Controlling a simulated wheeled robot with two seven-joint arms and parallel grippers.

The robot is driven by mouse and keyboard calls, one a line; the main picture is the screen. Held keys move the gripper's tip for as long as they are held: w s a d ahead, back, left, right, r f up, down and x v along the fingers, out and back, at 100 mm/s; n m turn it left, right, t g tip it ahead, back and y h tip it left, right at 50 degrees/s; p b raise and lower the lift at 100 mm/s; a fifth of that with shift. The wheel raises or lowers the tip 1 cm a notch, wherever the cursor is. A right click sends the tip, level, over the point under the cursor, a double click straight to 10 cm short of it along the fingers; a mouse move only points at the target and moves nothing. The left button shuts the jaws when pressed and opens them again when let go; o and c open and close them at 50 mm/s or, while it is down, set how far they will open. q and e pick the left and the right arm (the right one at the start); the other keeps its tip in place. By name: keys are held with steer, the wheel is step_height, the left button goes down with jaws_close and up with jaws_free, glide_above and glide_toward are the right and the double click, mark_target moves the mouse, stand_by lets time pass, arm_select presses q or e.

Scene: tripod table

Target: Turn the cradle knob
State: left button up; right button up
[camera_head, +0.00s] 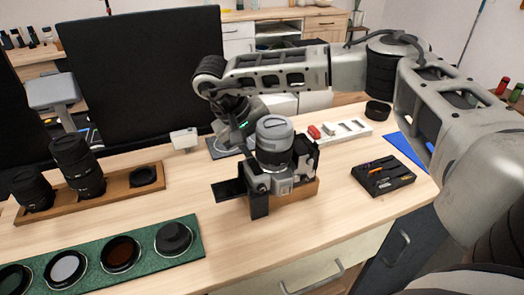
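A grey and black camera (283,177) sits in a wooden cradle (302,190) on the table, its grey-capped lens (274,133) pointing up. Black upright pieces stand at its front left and back right, and a flat black piece (228,190) sticks out to the left. I cannot make out which part is the cradle knob. My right arm comes in from the right and reaches over behind the camera. My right gripper (243,143) points down just behind and left of the lens; its fingers are partly hidden, so their opening is unclear. My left gripper is out of view.
A wooden tray (113,187) with black lenses stands at left. A green mat (195,240) with several round filters lies at front left. A black case (383,176) and a white strip (340,132) lie to the right. A dark monitor (140,70) stands behind. The front middle is clear.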

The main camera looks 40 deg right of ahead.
steer(key=c, duration=0.7)
